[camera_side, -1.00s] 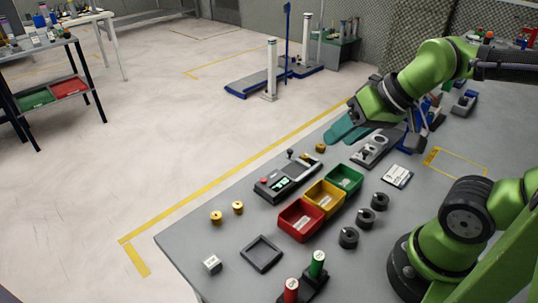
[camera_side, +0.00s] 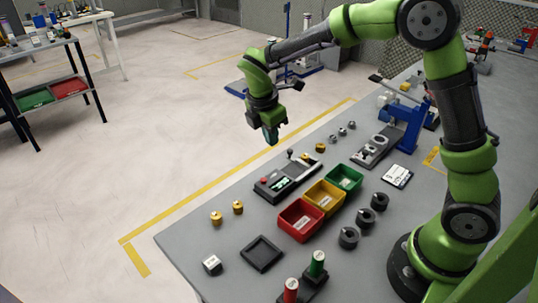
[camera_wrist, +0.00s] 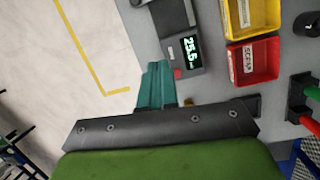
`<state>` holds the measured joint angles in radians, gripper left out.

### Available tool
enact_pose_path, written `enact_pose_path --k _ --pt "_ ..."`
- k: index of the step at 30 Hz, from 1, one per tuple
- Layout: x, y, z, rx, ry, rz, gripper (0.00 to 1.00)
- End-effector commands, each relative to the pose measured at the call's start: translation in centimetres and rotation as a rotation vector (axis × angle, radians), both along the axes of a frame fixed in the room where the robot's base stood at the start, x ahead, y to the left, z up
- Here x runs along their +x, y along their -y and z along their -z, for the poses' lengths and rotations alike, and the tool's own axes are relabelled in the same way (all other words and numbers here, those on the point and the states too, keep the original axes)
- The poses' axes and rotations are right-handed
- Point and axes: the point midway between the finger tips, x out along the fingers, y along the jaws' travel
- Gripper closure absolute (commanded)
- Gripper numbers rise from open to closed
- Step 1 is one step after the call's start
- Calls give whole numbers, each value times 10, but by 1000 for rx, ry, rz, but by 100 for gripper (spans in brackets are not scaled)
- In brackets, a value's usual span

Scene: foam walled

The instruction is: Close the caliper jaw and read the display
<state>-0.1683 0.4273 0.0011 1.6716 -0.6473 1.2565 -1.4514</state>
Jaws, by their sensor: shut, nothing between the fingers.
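The caliper gauge (camera_side: 283,183) is a grey and black unit lying on the table, with a lit display and a red button at its near left end. A black-knobbed lever (camera_side: 290,154) stands toward its far end, with a small brass piece beside it. In the wrist view the display (camera_wrist: 192,51) shows green digits that look like 25.6. My gripper (camera_side: 271,138) points down in the air, above and behind the gauge, touching nothing. Its teal fingers are together and empty, also in the wrist view (camera_wrist: 154,80). The jaw's gap cannot be made out.
Red (camera_side: 299,221), yellow (camera_side: 325,199) and green (camera_side: 344,179) bins stand right of the gauge. Two brass cylinders (camera_side: 227,212) and a dark square frame (camera_side: 262,254) are nearer. A blue stand (camera_side: 412,121) rises at the back right.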

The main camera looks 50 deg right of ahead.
Motion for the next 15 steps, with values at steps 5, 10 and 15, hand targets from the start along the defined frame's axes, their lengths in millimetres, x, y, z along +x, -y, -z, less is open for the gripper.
enact_pose_path --k 5,10,15 --pt "10 8 -13 -54 -55 -237 100" --pt "8 10 -7 -57 -79 -297 100" --pt "9 17 17 -56 -82 -295 100"
